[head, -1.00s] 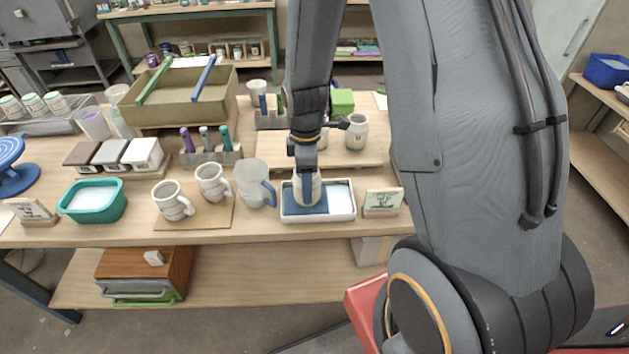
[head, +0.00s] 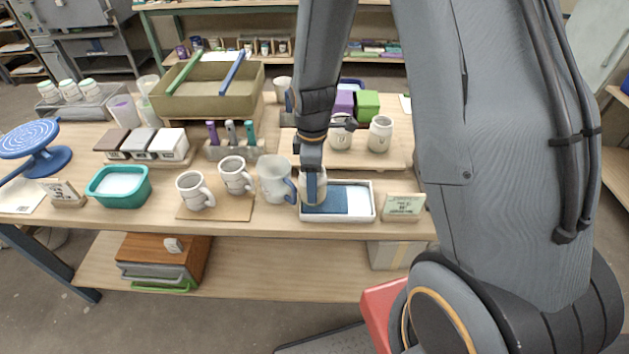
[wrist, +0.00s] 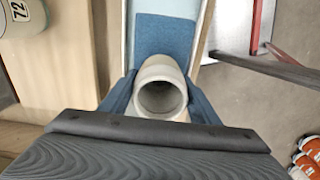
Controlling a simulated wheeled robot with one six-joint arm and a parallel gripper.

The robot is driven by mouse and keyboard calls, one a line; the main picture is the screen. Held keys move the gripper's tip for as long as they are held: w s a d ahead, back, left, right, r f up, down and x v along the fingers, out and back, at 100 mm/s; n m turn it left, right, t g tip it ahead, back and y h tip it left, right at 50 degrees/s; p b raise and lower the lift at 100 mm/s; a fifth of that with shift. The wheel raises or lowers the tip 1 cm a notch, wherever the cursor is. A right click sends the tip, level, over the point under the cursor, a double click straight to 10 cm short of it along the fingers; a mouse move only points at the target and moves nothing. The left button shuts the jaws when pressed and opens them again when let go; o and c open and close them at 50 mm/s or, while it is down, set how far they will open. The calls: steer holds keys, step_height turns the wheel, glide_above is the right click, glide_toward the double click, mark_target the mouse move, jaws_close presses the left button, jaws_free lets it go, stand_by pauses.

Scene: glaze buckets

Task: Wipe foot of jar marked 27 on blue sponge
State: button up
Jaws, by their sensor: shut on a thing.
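My gripper (head: 312,188) is shut on a pale grey-white jar (head: 322,180). In the wrist view the gripper (wrist: 161,98) has its blue fingers on both sides of the jar (wrist: 160,80), whose round open mouth faces the camera. The jar is upright at the left end of the blue sponge (head: 348,200), which lies in a white tray (head: 373,205). The sponge also shows beyond the jar in the wrist view (wrist: 165,38). The held jar's number is not visible. Its foot is hidden, so I cannot tell whether it touches the sponge.
A frosted pitcher (head: 272,180) stands close to the left of the held jar. Two mugs (head: 195,190) stand on a board further left. A sign (head: 403,206) is right of the tray. Two jars (head: 380,135) stand behind. In the wrist view a jar (wrist: 22,14) appears marked 72.

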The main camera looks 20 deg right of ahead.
steer(key=shift+r+p, duration=2.6)
steer(key=shift+r, duration=0.9)
